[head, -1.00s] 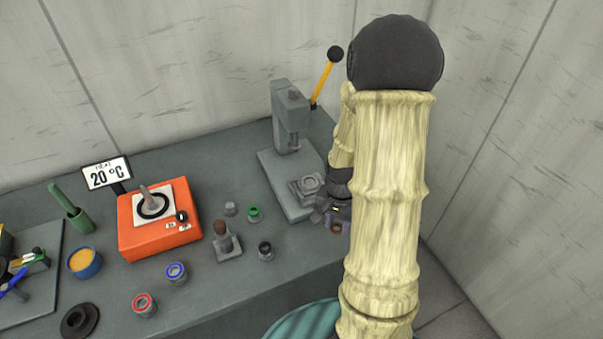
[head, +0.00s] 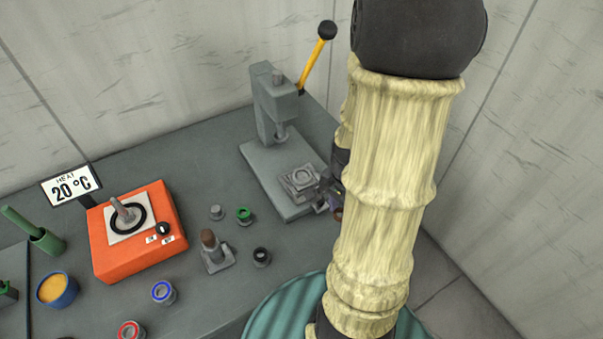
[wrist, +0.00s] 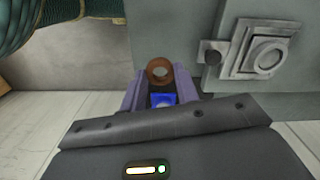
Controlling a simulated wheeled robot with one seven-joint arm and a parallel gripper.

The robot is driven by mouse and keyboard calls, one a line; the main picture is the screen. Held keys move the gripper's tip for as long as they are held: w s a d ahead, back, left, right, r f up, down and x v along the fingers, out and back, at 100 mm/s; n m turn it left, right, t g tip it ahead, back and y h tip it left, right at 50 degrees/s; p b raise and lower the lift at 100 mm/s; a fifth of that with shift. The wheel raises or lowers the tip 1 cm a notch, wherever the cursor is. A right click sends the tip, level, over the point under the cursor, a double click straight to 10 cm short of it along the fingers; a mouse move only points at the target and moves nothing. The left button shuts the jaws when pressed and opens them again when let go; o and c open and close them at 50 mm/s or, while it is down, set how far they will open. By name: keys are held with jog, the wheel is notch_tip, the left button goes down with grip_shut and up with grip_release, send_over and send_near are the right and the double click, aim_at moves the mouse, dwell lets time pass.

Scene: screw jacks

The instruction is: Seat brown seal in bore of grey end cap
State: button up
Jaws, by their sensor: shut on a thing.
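The brown seal (wrist: 159,70) is a ring held at the tips of my gripper (wrist: 160,88), whose purple fingers are shut on it. The grey end cap (wrist: 266,54) has a round raised rim around its bore and lies in a square holder. In the head view the end cap (head: 302,178) sits on the press base. My gripper (head: 330,195) is just to its right and front there, partly hidden by my arm. In the wrist view the seal is left of the end cap, apart from it, and not over the bore.
A grey press (head: 272,110) with a yellow lever (head: 316,62) stands behind the end cap. An orange heater (head: 137,232), a blue cup (head: 57,290) and several small ringed parts stand left. The bench's front edge is close to my gripper.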

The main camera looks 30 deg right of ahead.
jog(key=p, duration=0.1)
jog(key=w+p, duration=0.1)
jog(key=p, duration=0.1)
jog(key=shift+w+r, duration=0.15)
jog(key=shift+r, duration=0.2)
jog(key=w+p, duration=0.1)
jog(key=p, duration=0.6)
send_over(302, 176)
jog(key=shift+s+f, duration=0.15)
jog(key=shift+f, duration=0.15)
jog(key=shift+w, duration=0.25)
jog(key=shift+f, duration=0.1)
jog(key=shift+s, duration=0.1)
jog(key=shift+f+p, duration=0.35)
jog(key=shift+p, duration=0.05)
jog(key=shift+f+p, duration=0.5)
jog(key=shift+f, duration=0.9)
jog(key=shift+f, duration=0.2)
